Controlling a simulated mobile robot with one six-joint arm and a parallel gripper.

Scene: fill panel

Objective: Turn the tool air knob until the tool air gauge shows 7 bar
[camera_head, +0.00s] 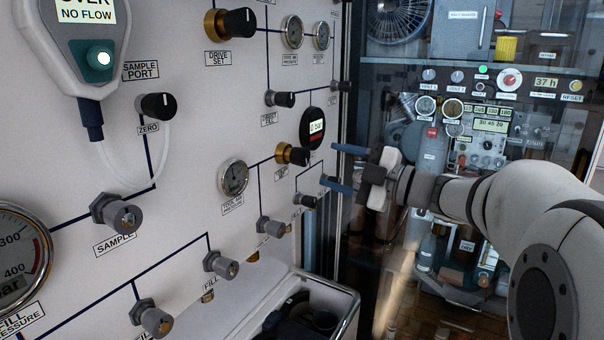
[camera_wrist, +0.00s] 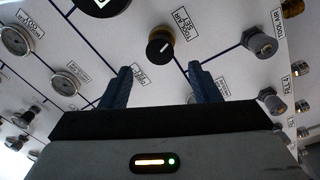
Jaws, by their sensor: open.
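The tool air knob (camera_head: 290,154) is a black knob on a brass collar on the white panel. In the wrist view the knob (camera_wrist: 160,46), with a pale pointer line, is beyond the gap between my fingers. The tool air gauge (camera_head: 233,177) is a small round dial to the knob's left in the head view. Its needle is too small to read. My gripper (camera_head: 334,166) is open and empty, with two blue fingers pointing at the panel. It is to the right of the knob and apart from it. The fingers (camera_wrist: 162,78) also show in the wrist view.
A round black display (camera_head: 313,128) is just above the knob. A small black knob (camera_head: 305,201) and a grey valve (camera_head: 271,226) sit below. An open bin (camera_head: 345,312) stands under the panel. A glass-fronted cabinet with instruments (camera_head: 490,125) is behind my arm.

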